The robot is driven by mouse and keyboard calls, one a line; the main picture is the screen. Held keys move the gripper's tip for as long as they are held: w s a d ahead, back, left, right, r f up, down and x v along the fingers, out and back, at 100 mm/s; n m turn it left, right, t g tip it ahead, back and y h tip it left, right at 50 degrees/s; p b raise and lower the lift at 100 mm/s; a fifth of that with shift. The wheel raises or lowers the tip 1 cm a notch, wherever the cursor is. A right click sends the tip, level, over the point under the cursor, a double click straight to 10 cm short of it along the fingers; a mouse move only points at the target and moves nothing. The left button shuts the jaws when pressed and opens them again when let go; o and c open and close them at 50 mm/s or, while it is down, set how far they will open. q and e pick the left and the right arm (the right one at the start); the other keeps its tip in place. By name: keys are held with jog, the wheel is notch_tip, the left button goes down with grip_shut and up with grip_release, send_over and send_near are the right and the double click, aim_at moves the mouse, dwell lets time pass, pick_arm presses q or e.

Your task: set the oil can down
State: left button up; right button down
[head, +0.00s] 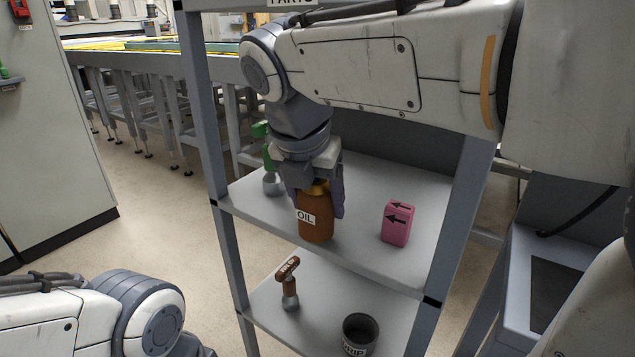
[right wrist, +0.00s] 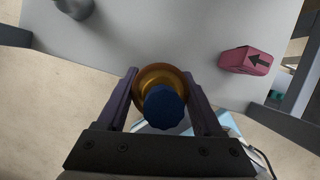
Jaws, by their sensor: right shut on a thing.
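The oil can (head: 315,222) is a brown, upright can with a white OIL label and a yellowish top. In the right wrist view the oil can (right wrist: 160,78) shows from above, with a dark blue cap. My right gripper (head: 318,190) has its fingers on either side of the can's upper part and is shut on it. The can is at the upper visible shelf (head: 355,185), close to its front edge. I cannot tell whether its base touches the shelf. My left arm shows at the lower left, but its gripper is out of view.
A pink box with black arrows (head: 397,223) stands to the right of the can. A green-handled suction lifter (head: 271,180) stands behind it at the left. The lower shelf holds a brown-handled lifter (head: 289,285) and a dark pot (head: 359,335). Shelf posts (head: 207,120) frame the sides.

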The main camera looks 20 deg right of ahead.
jog(key=w+d, duration=0.2)
jog(key=w, duration=0.1)
jog(key=w+d+b, duration=0.1)
jog(key=w+d, duration=0.2)
jog(key=shift+w+d+f+b, duration=0.35)
jog(key=shift+w+d, duration=0.15)
jog(key=shift+w, duration=0.15)
jog(key=shift+w+d+f+b, duration=0.25)
jog(key=shift+w+d+b, duration=0.1)
jog(key=shift+w+d, duration=0.2)
jog(key=shift+a+f, duration=0.1)
jog(key=shift+f, duration=0.15)
jog(key=shift+r, duration=0.1)
jog(key=shift+c, duration=0.2)
grip_release()
